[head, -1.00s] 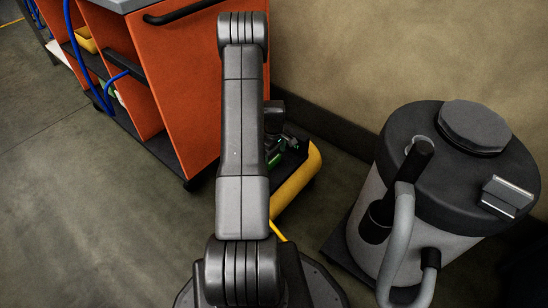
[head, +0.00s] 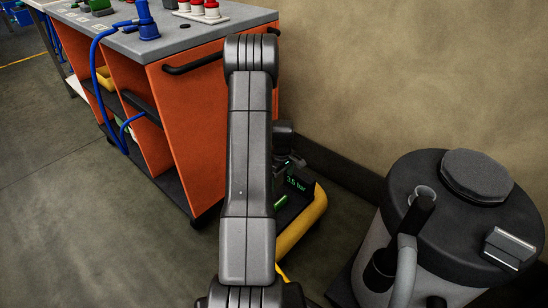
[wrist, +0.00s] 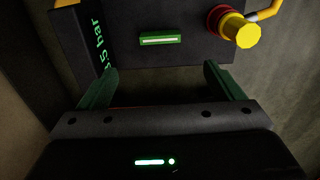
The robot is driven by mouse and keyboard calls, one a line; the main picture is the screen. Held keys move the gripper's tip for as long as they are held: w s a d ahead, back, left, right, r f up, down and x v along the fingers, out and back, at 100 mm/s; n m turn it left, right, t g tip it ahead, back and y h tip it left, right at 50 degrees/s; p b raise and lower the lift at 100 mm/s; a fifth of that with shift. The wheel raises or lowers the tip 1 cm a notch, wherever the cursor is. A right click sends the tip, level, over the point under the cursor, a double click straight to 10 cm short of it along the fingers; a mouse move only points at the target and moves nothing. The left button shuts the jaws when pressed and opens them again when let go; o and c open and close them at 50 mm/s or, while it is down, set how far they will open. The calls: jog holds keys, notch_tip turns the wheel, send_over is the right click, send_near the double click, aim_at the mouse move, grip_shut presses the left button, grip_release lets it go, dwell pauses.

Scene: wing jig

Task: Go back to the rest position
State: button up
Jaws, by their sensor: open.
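My gripper (wrist: 160,68) is open, with two green fingers apart and nothing between them in the wrist view. Just beyond the fingertips is a dark box (wrist: 190,58) with a lit green bar (wrist: 160,39), green "bar" lettering and a yellow knob (wrist: 240,31) with a red ring. I cannot tell whether the fingers touch the box. In the head view my grey arm (head: 247,160) stretches forward up the middle. It hides most of my gripper there. A small dark display (head: 298,185) with green "bar" lettering shows just right of the arm.
An orange cart (head: 190,120) with a grey top stands left of my arm, holding blue and red-and-white items. A yellow rounded part (head: 302,228) lies low beside the arm. A grey drum vacuum (head: 450,210) stands at the right. Open floor (head: 80,220) lies at the left.

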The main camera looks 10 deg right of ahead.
aim_at(281, 201)
notch_tip(281, 201, down, 14)
jog(key=b, duration=0.4)
jog(key=shift+r, duration=0.1)
